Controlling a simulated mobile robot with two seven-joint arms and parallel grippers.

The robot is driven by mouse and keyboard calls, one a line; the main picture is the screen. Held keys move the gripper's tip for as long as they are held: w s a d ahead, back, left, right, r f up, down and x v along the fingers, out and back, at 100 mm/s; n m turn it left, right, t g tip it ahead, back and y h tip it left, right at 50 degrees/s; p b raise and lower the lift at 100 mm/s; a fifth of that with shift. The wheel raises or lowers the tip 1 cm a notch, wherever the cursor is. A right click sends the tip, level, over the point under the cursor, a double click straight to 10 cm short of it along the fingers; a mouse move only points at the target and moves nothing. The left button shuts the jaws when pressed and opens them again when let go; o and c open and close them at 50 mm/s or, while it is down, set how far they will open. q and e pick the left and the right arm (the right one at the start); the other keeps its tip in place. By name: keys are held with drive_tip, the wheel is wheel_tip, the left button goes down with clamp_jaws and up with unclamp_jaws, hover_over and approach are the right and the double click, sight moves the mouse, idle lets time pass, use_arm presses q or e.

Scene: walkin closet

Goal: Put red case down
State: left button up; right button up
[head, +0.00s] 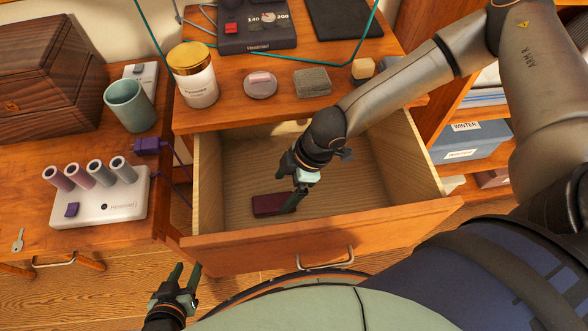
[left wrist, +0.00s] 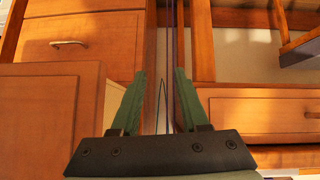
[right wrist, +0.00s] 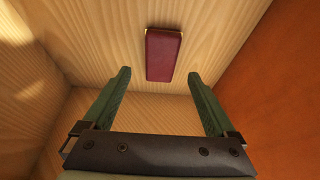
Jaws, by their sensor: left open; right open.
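The red case (head: 268,205) is a small dark-red flat block. It lies on the floor of the open wooden drawer (head: 370,174), near the drawer's front left. In the right wrist view the red case (right wrist: 163,55) lies beyond the fingertips, apart from them. My right gripper (head: 293,197) reaches down into the drawer, its fingers open and empty; in the head view it partly overlaps the case's right end. In the right wrist view the gap between the fingers (right wrist: 160,80) is empty. My left gripper (head: 183,268) is open and empty, low in front of the furniture, left of the drawer front.
Above the drawer, a surface holds a gold-lidded jar (head: 194,75), a round tin (head: 260,84) and a grey block (head: 312,82). A left surface holds a green cup (head: 130,104), a white holder with rollers (head: 100,208) and a wooden box (head: 45,80). Most of the drawer is bare.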

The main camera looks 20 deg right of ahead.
use_arm(q)
drive_tip(key=shift+s+a+r+p, duration=0.25)
drive_tip(key=shift+a+p, duration=0.25)
drive_tip(key=shift+p, duration=0.15)
drive_tip(key=shift+s+a+r+p, duration=0.15)
drive_tip(key=shift+a+r+p, duration=0.1)
drive_tip(key=shift+a+p, duration=0.3)
use_arm(e)
drive_tip(key=v, duration=0.6)
